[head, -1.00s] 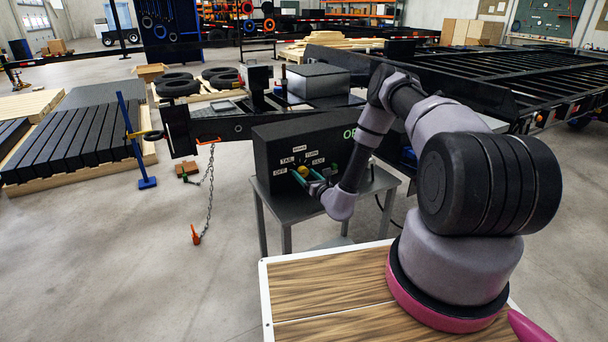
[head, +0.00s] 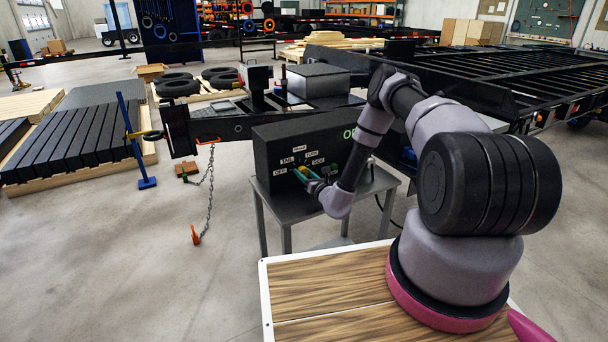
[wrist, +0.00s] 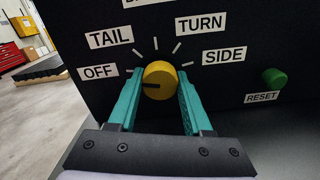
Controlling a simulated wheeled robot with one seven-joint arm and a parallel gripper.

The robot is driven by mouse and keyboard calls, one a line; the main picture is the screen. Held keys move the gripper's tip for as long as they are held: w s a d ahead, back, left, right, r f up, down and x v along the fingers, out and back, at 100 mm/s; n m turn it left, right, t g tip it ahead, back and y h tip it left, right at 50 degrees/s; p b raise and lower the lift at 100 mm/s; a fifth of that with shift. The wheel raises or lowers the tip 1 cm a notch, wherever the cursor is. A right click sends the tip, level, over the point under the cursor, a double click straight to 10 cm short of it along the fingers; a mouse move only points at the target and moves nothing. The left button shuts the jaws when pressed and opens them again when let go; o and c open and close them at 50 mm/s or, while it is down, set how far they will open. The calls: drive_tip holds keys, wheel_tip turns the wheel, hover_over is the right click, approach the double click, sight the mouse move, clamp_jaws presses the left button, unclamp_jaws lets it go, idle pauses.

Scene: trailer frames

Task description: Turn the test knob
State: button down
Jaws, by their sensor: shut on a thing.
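The test knob (wrist: 160,78) is round and yellow, on the front of a black control box (head: 272,148). A dark pointer mark on it points left, roughly toward the OFF label (wrist: 98,72). TAIL, TURN and SIDE labels and white tick marks fan around it; a top label is cut off in the wrist view. My gripper (wrist: 158,88) has its teal fingers on either side of the knob, shut on it. In the head view my gripper (head: 307,174) is at the box front, and the knob is small and mostly covered there.
A green button (wrist: 274,78) marked RESET is right of the knob. The box stands on a grey metal table (head: 265,205). A trailer frame (head: 480,80) lies behind, and a chain (head: 210,185) hangs left of the table. The floor at left front is clear.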

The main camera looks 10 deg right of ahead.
drive_tip(key=m, duration=0.3)
drive_tip(key=shift+m, duration=2.1)
drive_tip(key=shift+c, duration=1.6)
unclamp_jaws()
drive_tip(key=v, duration=1.1)
drive_tip(key=shift+w, duration=0.1)
